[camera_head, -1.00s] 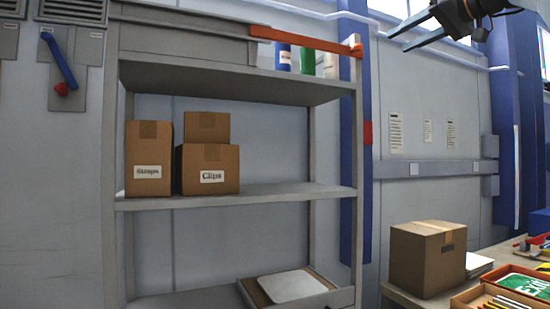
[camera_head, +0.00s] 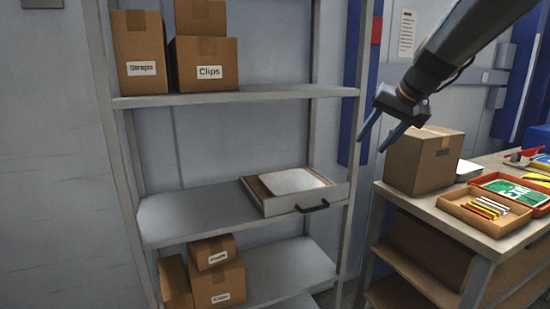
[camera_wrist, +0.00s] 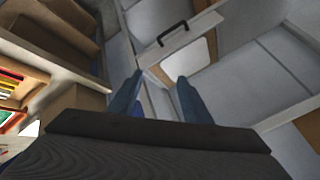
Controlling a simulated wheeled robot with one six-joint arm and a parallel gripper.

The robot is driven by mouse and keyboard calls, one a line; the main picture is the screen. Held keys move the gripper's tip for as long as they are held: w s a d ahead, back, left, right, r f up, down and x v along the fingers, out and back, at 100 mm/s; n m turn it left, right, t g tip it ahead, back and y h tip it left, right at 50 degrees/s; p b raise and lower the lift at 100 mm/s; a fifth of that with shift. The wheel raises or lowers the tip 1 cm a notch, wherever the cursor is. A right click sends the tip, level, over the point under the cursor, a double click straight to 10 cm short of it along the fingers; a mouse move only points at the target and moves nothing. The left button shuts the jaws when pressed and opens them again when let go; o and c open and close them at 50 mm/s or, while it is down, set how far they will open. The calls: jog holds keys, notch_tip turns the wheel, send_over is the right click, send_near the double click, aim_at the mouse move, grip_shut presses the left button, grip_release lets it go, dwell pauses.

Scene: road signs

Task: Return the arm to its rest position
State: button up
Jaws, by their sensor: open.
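My gripper (camera_head: 382,135) hangs from my dark arm at the upper right of the head view, its two bluish fingers pointing down and left. The fingers are apart with nothing between them. It appears in front of the gap between the shelf rack and the workbench. In the wrist view my gripper (camera_wrist: 157,92) also shows open and empty, with a drawer and the floor behind it.
A grey shelf rack (camera_head: 240,94) holds labelled boxes and a drawer (camera_head: 295,190) with a white panel. The workbench (camera_head: 490,232) at right carries a cardboard box (camera_head: 415,163), a tray of coloured sticks (camera_head: 484,212) and a green sign (camera_head: 512,191).

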jog(key=s+a+f+n+g+h, duration=0.1)
jog(key=s+a+f+g, duration=0.1)
jog(key=s+f, duration=1.1)
jog(key=s+a+f+n+g+h, duration=0.1)
jog(key=s+a+f, duration=0.4)
jog(key=s+f, duration=0.9)
jog(key=shift+s+a+f+n+g+h+b, duration=0.15)
jog(key=shift+s+n+g+h+b, duration=0.2)
jog(key=shift+s+n+g, duration=0.55)
jog(key=shift+w, duration=0.35)
